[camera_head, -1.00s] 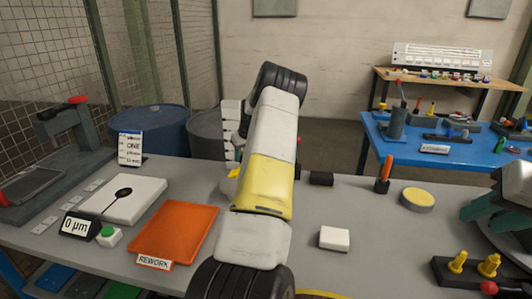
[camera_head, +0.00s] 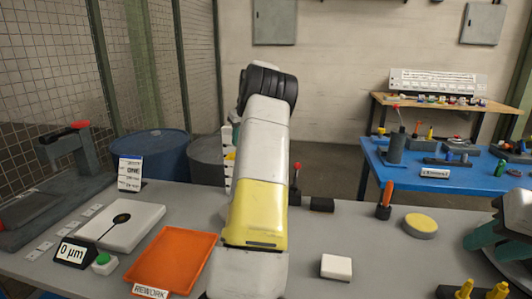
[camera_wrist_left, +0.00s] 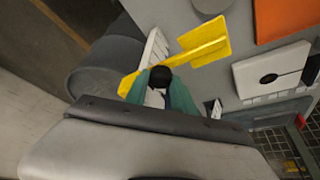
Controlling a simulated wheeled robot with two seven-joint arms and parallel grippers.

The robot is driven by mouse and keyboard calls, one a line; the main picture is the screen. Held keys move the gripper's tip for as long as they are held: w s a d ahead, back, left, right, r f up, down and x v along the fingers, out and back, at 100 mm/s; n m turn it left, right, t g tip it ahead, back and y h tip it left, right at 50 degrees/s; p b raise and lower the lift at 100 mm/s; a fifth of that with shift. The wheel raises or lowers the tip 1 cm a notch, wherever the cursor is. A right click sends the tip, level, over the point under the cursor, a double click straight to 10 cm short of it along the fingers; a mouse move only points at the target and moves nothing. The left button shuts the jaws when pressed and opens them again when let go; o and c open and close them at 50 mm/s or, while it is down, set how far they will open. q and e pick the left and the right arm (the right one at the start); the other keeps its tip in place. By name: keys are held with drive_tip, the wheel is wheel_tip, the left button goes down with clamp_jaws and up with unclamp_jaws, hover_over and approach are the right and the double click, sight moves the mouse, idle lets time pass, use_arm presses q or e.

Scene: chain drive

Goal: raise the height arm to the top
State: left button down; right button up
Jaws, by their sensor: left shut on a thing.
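The height arm is yellow and shows in the left wrist view (camera_wrist_left: 205,50), with a flat plate at its far end. In the head view a small yellow piece of it (camera_head: 230,155) shows beside a white toothed column (camera_head: 227,177), about midway up. My left gripper (camera_wrist_left: 158,82) has teal fingers shut around a dark knob-like part at the height arm's near end. In the head view my left forearm hides this gripper and most of the column. My right gripper (camera_head: 492,238) is partly in view at the right edge; its fingertips are unclear.
An orange rework tray (camera_head: 172,262), a white plate with a black dial (camera_head: 118,226) and a 0 µm display (camera_head: 72,253) stand at left. A white block (camera_head: 336,267), yellow disc (camera_head: 420,225) and orange-handled tool (camera_head: 385,200) stand at right.

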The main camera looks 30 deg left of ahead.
use_arm(q)
drive_tip(key=shift+r, duration=0.9)
drive_tip(key=c, duration=1.1)
unclamp_jaws()
drive_tip(key=v, duration=0.7)
drive_tip(key=shift+d+r, duration=0.15)
drive_tip(key=shift+r, duration=0.2)
drive_tip(key=shift+s, duration=0.15)
